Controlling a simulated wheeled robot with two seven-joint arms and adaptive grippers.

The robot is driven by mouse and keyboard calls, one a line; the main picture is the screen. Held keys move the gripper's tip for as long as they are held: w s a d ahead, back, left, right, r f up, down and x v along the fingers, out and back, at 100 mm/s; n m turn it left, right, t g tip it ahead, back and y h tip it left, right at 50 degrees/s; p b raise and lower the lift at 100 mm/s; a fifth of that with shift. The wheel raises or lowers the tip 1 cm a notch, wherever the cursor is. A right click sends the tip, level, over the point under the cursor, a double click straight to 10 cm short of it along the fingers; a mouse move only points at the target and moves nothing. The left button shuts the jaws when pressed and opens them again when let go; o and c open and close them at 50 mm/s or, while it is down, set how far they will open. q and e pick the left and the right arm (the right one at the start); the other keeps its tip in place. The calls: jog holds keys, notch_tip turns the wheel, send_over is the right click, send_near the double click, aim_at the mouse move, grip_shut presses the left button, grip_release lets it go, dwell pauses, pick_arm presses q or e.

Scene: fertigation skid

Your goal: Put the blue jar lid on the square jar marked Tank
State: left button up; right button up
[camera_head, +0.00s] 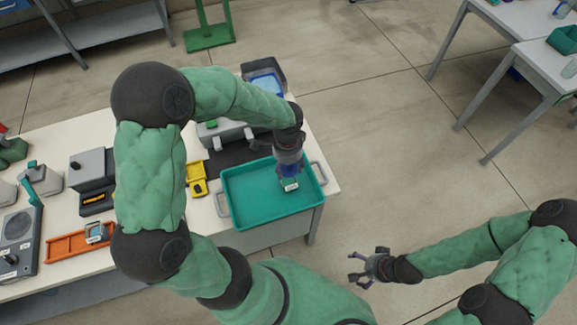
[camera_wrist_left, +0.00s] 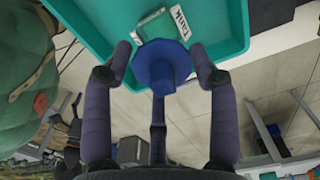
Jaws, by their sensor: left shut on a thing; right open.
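The square jar marked Tank (camera_head: 290,185) stands in the teal tray (camera_head: 245,205), towards its right side. In the left wrist view the jar (camera_wrist_left: 150,25) shows a pale rim and a white label reading "Tank", partly covered by the lid. The blue jar lid (camera_wrist_left: 161,68) is round and sits between the fingers of my left gripper (camera_wrist_left: 162,72), which is shut on it. In the head view my left gripper (camera_head: 290,168) is right over the jar and largely hides the lid. Whether lid and jar touch cannot be told. My right gripper (camera_head: 365,268) is open and empty, off the table over the floor.
The tray has grey handles at its sides and is otherwise bare. A yellow object (camera_head: 197,178) lies left of it, and an orange tray (camera_head: 75,245) with a small device is further left. Grey equipment stands behind.

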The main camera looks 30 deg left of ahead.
pick_arm(q)
jog(key=shift+s+a+f+b, duration=0.1)
jog(key=shift+f+b, duration=0.25)
jog(key=shift+f, duration=0.1)
jog(key=shift+f+b, duration=1.65)
jog(key=shift+f, duration=0.5)
jog(key=o, duration=1)
jog(key=shift+r, duration=0.1)
jog(key=shift+r+p, duration=2.95)
jog(key=shift+r, duration=0.55)
jog(key=shift+f, duration=0.1)
